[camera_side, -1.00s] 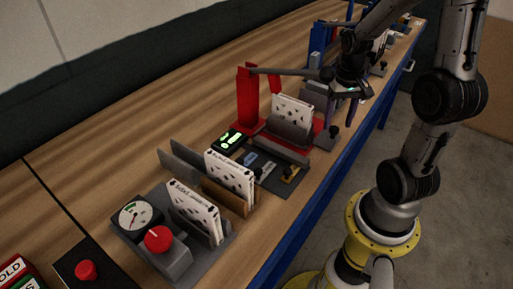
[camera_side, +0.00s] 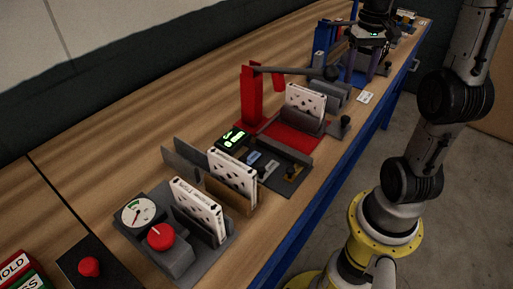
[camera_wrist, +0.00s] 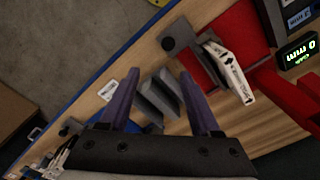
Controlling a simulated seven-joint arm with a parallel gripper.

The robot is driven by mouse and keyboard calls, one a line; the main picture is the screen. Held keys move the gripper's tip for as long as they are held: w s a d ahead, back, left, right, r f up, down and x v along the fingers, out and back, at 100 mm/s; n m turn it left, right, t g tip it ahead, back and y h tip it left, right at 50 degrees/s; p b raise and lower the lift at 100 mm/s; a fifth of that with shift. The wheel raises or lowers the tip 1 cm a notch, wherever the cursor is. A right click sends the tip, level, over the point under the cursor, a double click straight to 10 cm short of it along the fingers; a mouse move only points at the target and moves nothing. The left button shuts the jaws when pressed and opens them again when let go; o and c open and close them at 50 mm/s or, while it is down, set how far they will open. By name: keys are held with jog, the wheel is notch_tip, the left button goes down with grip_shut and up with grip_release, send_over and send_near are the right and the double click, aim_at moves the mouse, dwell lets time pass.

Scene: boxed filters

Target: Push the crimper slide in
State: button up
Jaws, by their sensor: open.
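No readable label tells which station is the crimper. A slide with a grey cradle (camera_side: 312,123) and a black knob (camera_side: 345,122) sits on a red base below a red post (camera_side: 250,95) with a lever arm; its knob also shows in the wrist view (camera_wrist: 174,42). The cradle holds a white patterned box (camera_side: 305,99), which also shows in the wrist view (camera_wrist: 230,72). My gripper (camera_side: 362,76) is open and empty at the blue station, beyond the red one. Its purple fingers in the wrist view (camera_wrist: 160,82) point toward the grey blocks.
Grey upright blocks (camera_side: 328,92) stand between the red and blue stations. A blue post (camera_side: 322,48) rises near my gripper. A white card (camera_side: 366,98) lies by the bench edge. Nearer are two more box holders, a dial (camera_side: 140,212) and a red knob (camera_side: 161,236).

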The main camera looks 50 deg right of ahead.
notch_tip(320, 180, up, 12)
jog(key=s+a+n+t, duration=0.25)
jog(key=a+n, duration=0.25)
jog(key=a, duration=0.6)
jog(key=s+a+n+t, duration=0.2)
jog(key=a+n+t, duration=0.15)
jog(key=a, duration=0.85)
notch_tip(320, 180, down, 11)
jog(key=w+a+f+n+g+h, duration=0.3)
jog(key=w+a+n+g, duration=0.55)
jog(key=w+n, duration=0.35)
jog(key=shift+n+t, duration=0.45)
jog(key=shift+n, duration=0.1)
jog(key=x, duration=0.3)
jog(key=s+x, duration=0.1)
jog(key=x, duration=0.6)
jog(key=shift+s+a, duration=0.4)
jog(key=a, duration=0.2)
jog(key=a+r, duration=0.1)
jog(key=a, duration=0.2)
jog(key=shift+w+a, duration=0.2)
jog(key=shift+a, duration=0.05)
jog(key=v, duration=0.9)
jog(key=shift+s+d, duration=0.1)
jog(key=shift+s, duration=0.05)
